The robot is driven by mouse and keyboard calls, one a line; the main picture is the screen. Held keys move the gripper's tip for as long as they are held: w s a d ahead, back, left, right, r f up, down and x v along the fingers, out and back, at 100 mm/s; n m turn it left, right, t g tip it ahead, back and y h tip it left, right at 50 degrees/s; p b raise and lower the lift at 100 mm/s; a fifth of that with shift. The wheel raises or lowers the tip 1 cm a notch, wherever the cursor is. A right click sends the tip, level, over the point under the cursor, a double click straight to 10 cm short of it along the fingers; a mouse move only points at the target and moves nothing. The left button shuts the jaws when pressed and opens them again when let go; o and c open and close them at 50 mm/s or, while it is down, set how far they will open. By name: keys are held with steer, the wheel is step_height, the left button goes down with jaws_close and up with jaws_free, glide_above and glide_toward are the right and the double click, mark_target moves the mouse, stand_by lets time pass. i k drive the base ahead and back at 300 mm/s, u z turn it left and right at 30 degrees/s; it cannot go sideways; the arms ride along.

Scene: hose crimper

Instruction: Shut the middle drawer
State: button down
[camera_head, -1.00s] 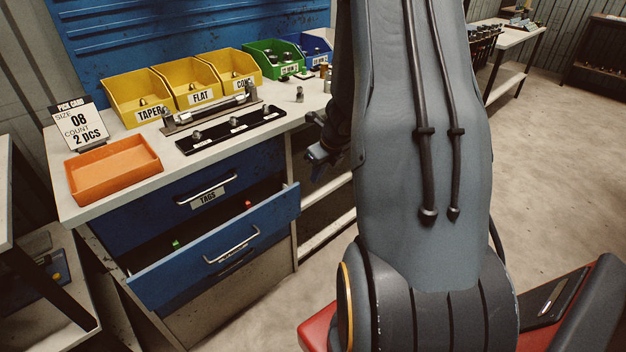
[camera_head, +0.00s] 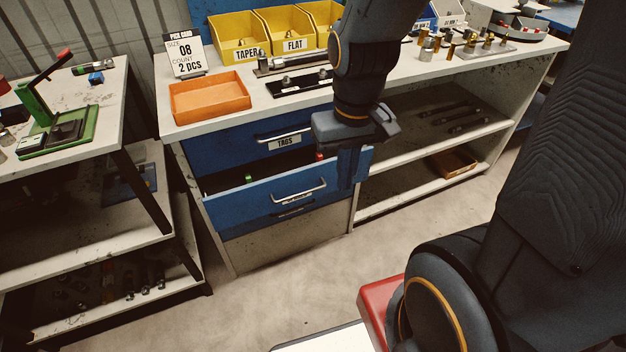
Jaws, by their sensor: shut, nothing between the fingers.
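The middle drawer (camera_head: 242,206) is blue and stands pulled out from the bench, below the shut top drawer (camera_head: 224,150) labelled TAGS. Its front has a silver handle (camera_head: 299,191) and a label that I cannot read. A small green thing and a red thing show inside it. My gripper (camera_head: 350,172) points down at the right end of the drawer front, right of the handle. Its fingers are shut and empty. They overlap the drawer front in the picture; I cannot tell whether they touch it.
The bench top holds an orange tray (camera_head: 208,97), yellow bins (camera_head: 237,36) and a pick card (camera_head: 185,55). Open shelves (camera_head: 430,145) lie right of the drawers. A side bench (camera_head: 95,90) with a green press (camera_head: 60,130) stands at left. The floor before the drawers is clear.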

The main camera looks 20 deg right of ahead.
mark_target(241, 205)
steer(key=u, duration=0.05)
steer(key=k, duration=1.2)
steer(key=u, duration=0.25)
steer(key=i, duration=0.85)
steer(key=z, duration=0.05)
